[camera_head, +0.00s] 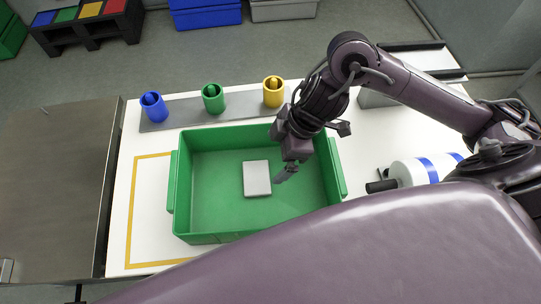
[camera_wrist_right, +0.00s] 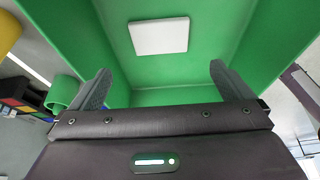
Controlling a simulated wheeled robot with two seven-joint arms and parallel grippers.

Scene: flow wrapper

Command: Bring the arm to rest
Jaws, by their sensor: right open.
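My right arm (camera_head: 430,98) reaches in from the right in the head view. My right gripper (camera_head: 314,152) is over the right part of a green bin (camera_head: 175,195). In the right wrist view the gripper's two fingers (camera_wrist_right: 158,88) are apart with nothing between them. A white flat block (camera_head: 257,178) lies on the bin floor, left of the gripper and apart from it. It also shows in the right wrist view (camera_wrist_right: 158,36), beyond the fingers. My left gripper does not show in either view.
Behind the bin, a grey strip (camera_head: 184,112) holds blue (camera_head: 153,107), green (camera_head: 213,98) and yellow (camera_head: 273,92) cups. A white roll with blue bands (camera_head: 415,172) lies right of the bin. A yellow outline (camera_head: 131,210) marks the white table at left.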

